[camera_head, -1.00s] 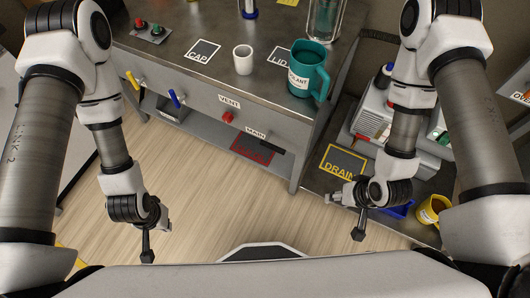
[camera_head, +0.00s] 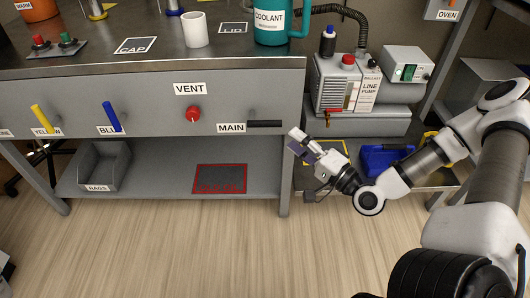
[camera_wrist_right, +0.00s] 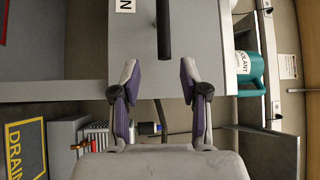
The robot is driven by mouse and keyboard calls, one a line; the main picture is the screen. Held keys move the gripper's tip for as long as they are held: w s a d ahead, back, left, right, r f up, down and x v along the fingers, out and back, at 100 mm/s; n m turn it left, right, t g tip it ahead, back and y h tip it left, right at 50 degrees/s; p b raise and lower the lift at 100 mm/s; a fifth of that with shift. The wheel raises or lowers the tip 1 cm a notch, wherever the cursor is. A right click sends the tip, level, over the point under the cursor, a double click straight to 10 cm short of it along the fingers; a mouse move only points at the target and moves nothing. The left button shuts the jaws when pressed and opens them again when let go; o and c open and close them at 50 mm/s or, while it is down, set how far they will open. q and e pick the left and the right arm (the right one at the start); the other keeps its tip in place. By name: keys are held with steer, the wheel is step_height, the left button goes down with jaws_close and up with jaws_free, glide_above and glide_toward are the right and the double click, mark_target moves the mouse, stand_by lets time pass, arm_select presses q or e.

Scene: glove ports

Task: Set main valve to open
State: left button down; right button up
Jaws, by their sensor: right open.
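The main valve's black handle (camera_head: 265,124) lies horizontal on the grey bench front, just right of the MAIN label (camera_head: 231,128). In the right wrist view the handle (camera_wrist_right: 163,30) runs up and down the picture, above the gap between my fingertips. My right gripper (camera_head: 300,142) is open and empty, a little right of and below the handle's free end, apart from it. The right wrist view shows the two purple-padded fingers of this gripper (camera_wrist_right: 160,80) spread on either side of the handle's line. My left gripper is out of view.
The red VENT knob (camera_head: 193,114) and the blue (camera_head: 113,116) and yellow (camera_head: 46,120) handles sit left on the same panel. The line pump (camera_head: 344,84) stands right of the bench. A coolant jug (camera_head: 269,22) stands on the bench top. The floor in front is clear.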

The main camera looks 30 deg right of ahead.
mark_target(274, 121)
steer(key=b+x, duration=0.4)
steer(key=x, duration=0.3)
steer(key=shift+s+a, duration=0.1)
steer(key=shift+a, duration=0.05)
steer(key=shift+w+a+r, duration=0.1)
steer(key=shift+w+r, duration=0.15)
steer(key=shift+w, duration=0.2)
jaws_close()
